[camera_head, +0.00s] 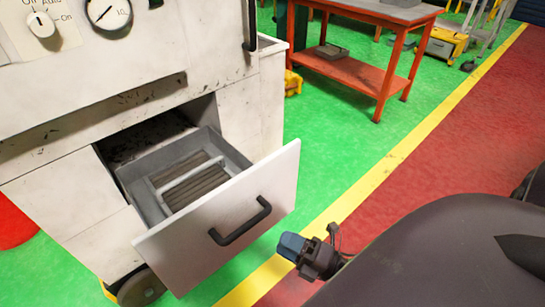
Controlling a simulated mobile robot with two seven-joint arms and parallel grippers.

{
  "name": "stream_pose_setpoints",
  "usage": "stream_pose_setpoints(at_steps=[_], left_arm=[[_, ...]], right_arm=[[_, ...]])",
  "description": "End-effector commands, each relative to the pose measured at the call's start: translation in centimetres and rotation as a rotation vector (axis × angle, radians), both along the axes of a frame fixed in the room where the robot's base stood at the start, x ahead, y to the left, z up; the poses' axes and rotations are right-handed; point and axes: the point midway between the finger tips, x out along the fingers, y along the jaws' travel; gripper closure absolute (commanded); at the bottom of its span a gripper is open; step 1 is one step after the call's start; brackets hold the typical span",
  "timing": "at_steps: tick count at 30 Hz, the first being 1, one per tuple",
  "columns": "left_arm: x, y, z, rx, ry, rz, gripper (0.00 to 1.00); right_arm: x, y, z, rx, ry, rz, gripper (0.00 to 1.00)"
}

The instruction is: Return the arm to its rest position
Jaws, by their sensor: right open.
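My right gripper (292,246) shows at the lower middle, just right of the open drawer's front, with blue fingertips. It is open and appears empty, apart from the drawer's black handle (240,222). My dark right arm fills the lower right corner and hides the floor behind it. My left gripper is not in view.
A white machine cabinet (60,120) stands at the left with its drawer (270,195) pulled out. Brown bars (190,185) lie inside the drawer. An orange workbench (360,75) stands behind. The red floor (455,130) at the right is clear.

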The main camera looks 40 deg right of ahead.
Motion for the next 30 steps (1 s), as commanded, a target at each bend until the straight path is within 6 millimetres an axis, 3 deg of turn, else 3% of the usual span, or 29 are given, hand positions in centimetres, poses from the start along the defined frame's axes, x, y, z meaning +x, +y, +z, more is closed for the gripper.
stream_pose_setpoints(at_steps=[23, 26, 30], left_arm=[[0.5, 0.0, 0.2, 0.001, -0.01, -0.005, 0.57], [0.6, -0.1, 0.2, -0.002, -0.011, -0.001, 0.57], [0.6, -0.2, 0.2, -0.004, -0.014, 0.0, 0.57]], right_arm=[[-0.7, -0.3, -0.1, 0.007, 0.003, 0.0, 0.56], [-0.5, -0.6, -0.4, 0.05, 0.039, -0.007, 0.56], [0.4, -2.2, -1.6, 0.234, 0.202, -0.101, 0.56]])
